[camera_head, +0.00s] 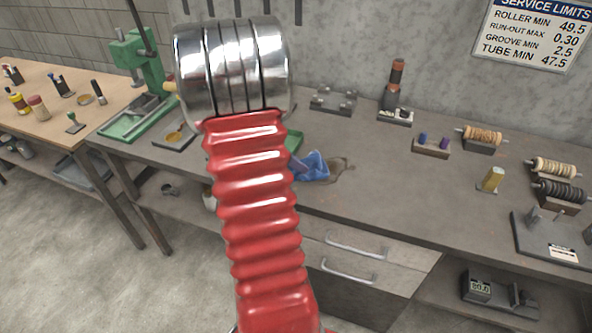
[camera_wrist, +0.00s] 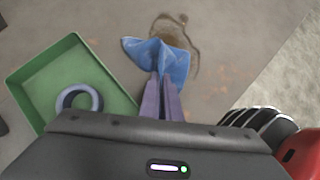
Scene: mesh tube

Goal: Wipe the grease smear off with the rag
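The blue rag (camera_wrist: 175,62) is pinched between the purple fingers of my gripper (camera_wrist: 162,80) in the wrist view. It fans out beyond the fingertips; I cannot tell how firmly it presses on the bench. The brown grease smear (camera_wrist: 190,28) is on the grey bench top, partly covered by the rag, with curved streaks showing beyond and to its right. In the head view the rag (camera_head: 316,167) is beside my red arm, and the smear (camera_head: 343,165) shows just to its right. My arm hides most of the gripper there.
A green tray (camera_wrist: 30,78) holding a dark ring (camera_wrist: 78,100) stands left of my gripper. Bare bench lies right of the smear.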

